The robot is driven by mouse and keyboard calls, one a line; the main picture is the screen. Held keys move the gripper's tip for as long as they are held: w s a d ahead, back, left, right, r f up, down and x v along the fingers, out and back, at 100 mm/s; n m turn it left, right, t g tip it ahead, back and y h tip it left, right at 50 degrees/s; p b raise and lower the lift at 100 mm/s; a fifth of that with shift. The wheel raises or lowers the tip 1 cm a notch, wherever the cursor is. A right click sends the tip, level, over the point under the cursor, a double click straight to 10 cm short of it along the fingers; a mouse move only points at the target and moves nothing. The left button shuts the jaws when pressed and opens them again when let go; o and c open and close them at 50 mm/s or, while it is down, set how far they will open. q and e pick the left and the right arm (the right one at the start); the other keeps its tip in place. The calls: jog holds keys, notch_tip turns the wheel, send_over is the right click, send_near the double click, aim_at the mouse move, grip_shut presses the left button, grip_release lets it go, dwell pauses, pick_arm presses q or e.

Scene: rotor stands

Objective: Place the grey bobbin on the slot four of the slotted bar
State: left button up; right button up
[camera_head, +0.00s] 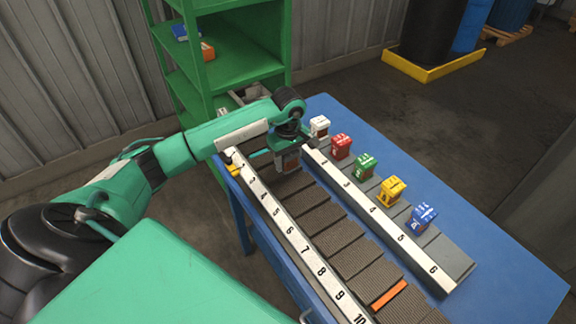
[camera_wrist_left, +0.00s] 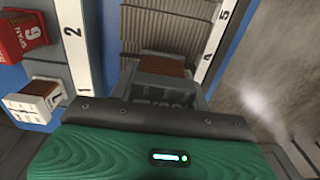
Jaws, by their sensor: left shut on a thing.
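My left gripper (camera_head: 287,148) is shut on the grey bobbin (camera_head: 287,163), a grey block with a brown-orange core. The core also shows in the left wrist view (camera_wrist_left: 162,66), where the grey body is partly hidden by the gripper. The bobbin is over the upper end of the near slotted bar (camera_head: 323,223); I cannot tell whether it touches the bar. This bar has dark ribbed slots and a white strip numbered up to 10 (camera_head: 290,232). The arm covers some low numbers; a 4 and a 5 show in the left wrist view. My right gripper is not in view.
A second white strip (camera_head: 380,218), numbered up to 6, runs along grey slots. White, red (camera_head: 341,146), green (camera_head: 365,165), yellow (camera_head: 391,190) and blue (camera_head: 423,218) blocks stand beside it. An orange strip (camera_head: 389,295) lies low on the near bar. A green shelf (camera_head: 225,55) stands behind the blue table (camera_head: 500,235).

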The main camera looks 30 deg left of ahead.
aim_at(288, 169)
pick_arm(q)
notch_tip(288, 169, down, 4)
jog(key=shift+p, duration=0.8)
jog(key=shift+f, duration=0.25)
jog(key=o, duration=1.2)
jog(key=shift+c, duration=0.2)
